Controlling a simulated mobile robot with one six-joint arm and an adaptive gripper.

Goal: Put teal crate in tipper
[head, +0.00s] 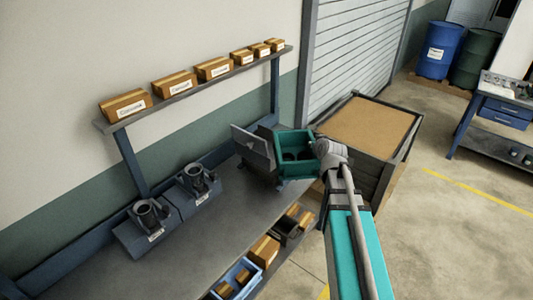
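The teal crate (297,171) is at the far right end of the grey bench, open side up, with dark round parts inside. The grey tipper (255,151), with a raised flat plate, stands just left of the crate, which overlaps it in the picture. I cannot tell whether they touch. My gripper (318,151) is at the crate's right wall and appears shut on it. The fingertips are mostly hidden by the wrist and the wall. Whether the crate's underside touches the bench is hidden.
Two dark fixtures (197,180) (147,214) stand on the bench (215,225), with clear surface in front of them. A shelf (190,87) with several cardboard boxes runs above. A large dark-framed bin (372,128) stands behind my arm. Boxes and a blue bin (237,277) sit below the bench front.

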